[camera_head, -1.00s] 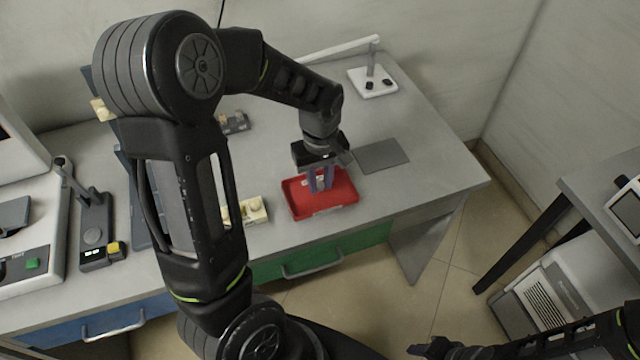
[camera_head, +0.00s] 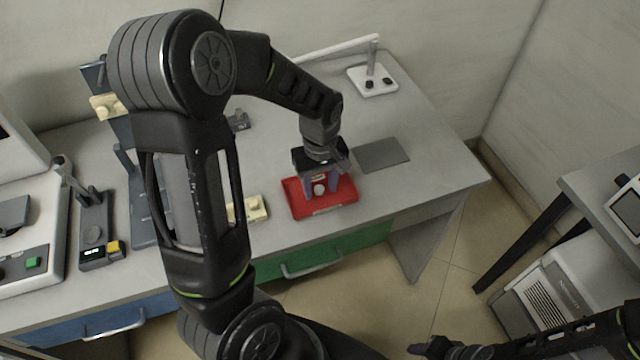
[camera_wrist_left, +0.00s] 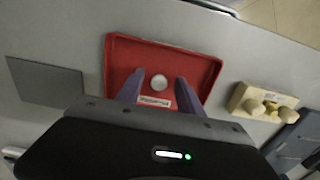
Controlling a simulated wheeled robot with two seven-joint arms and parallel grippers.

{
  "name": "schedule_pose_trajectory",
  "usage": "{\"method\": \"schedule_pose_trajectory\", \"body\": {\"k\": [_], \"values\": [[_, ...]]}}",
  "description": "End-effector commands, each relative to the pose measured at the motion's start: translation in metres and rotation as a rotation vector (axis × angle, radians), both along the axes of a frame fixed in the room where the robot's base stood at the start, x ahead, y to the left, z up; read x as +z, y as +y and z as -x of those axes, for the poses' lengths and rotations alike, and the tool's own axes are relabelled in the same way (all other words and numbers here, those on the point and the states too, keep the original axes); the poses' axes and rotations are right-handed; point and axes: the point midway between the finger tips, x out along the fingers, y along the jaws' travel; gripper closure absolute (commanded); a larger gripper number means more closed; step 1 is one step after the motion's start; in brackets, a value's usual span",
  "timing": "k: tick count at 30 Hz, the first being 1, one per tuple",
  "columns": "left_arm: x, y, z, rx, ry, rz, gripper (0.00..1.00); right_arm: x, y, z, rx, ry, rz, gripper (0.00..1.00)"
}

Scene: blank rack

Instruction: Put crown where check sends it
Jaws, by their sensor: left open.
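A small round white piece (camera_head: 320,188), possibly the crown, lies in the red tray (camera_head: 346,199) near the table's front edge. In the left wrist view the piece (camera_wrist_left: 159,82) sits on the tray floor, beyond a white label (camera_wrist_left: 155,101). My left gripper (camera_head: 321,187) is open and empty over the tray (camera_wrist_left: 118,50); its two purple fingers (camera_wrist_left: 158,84) point down on either side of the piece, not gripping it. My right gripper (camera_head: 430,348) shows small at the bottom right, and its jaws are unclear. I cannot tell for certain which device is the check.
A dark device with a lit display and yellow button (camera_head: 97,252) stands left. A blue-grey rack (camera_head: 141,215) is partly behind my arm. A cream block (camera_head: 254,208) lies left of the tray, a grey mat (camera_head: 381,154) right, and a white lamp base (camera_head: 374,82) behind.

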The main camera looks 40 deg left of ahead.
Motion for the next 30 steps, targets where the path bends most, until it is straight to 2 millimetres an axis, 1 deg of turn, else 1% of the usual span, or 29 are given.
{"method": "schedule_pose_trajectory", "body": {"k": [5, 8, 11, 21, 25, 27, 30], "values": [[0.006, 0.0, 0.0, 0.0, 0.0, 0.0, 0.56, 0.004, 0.0, 0.0, 0.0, 0.0, 0.0, 0.59], [0.012, 0.0, -0.001, 0.0, -0.003, -0.001, 0.56, 0.002, 0.0, 0.0, 0.0, 0.0, 0.001, 0.59], [0.027, 0.0, -0.002, 0.0, -0.005, 0.0, 0.56, 0.002, 0.0, 0.0, 0.0, 0.0, 0.0, 0.59], [0.097, 0.0, -0.001, 0.001, -0.006, 0.0, 0.56, 0.0, 0.0, 0.0, 0.0, 0.0, 0.0, 0.59], [0.115, 0.0, -0.001, 0.0, -0.003, -0.001, 0.56, 0.0, 0.0, 0.0, 0.0, 0.0, 0.0, 0.59], [0.12, 0.0, -0.001, 0.0, -0.001, 0.0, 0.56, 0.0, 0.0, 0.0, 0.0, 0.0, 0.0, 0.59], [0.124, 0.0, 0.0, 0.0, -0.001, -0.001, 0.56, 0.0, 0.0, 0.0, 0.0, 0.0, 0.0, 0.59]]}}
